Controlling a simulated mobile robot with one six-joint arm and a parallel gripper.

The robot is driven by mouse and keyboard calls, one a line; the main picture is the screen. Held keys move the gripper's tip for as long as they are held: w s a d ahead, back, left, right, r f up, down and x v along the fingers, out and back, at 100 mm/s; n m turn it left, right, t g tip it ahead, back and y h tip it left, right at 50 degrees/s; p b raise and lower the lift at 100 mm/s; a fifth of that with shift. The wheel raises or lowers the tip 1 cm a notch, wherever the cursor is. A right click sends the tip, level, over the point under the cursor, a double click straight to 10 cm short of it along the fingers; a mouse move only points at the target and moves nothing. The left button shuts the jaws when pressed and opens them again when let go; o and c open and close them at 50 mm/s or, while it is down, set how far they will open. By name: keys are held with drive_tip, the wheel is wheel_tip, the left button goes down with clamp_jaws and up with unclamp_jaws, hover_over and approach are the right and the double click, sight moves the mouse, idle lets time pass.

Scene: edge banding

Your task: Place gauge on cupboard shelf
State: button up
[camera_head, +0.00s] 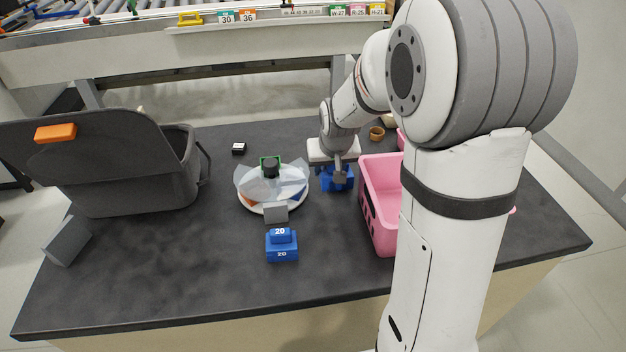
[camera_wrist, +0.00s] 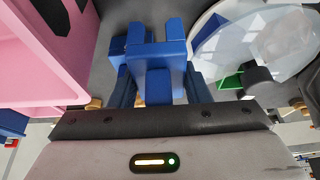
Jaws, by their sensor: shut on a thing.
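My gripper (camera_head: 338,172) is shut on a blue gauge (camera_head: 345,184), a blocky piece low over the dark worktop, between the round dish and the pink basket. In the wrist view the blue gauge (camera_wrist: 158,56) fills the top middle, with two prongs pointing away and a stepped block nearer me. I cannot tell whether it touches the worktop. Another blue stepped block (camera_head: 282,252), marked 20, stands at the front middle of the worktop. No cupboard shelf can be made out in either view.
A pink basket (camera_head: 378,218) is close on the right, partly hidden by my arm. A round white dish (camera_head: 270,208) with clear segments is close on the left. A grey lidded bin (camera_head: 130,190) stands at the left. The worktop's front (camera_head: 200,295) is clear.

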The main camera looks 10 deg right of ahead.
wheel_tip(320, 180, down, 4)
drive_tip(key=shift+a+f, duration=0.1)
drive_tip(key=shift+a, duration=0.05)
drive_tip(key=shift+a+f, duration=0.1)
drive_tip(key=shift+f, duration=1.75)
drive_tip(key=shift+f, duration=0.15)
drive_tip(key=o, duration=1.1)
drive_tip(key=shift+c, duration=0.2)
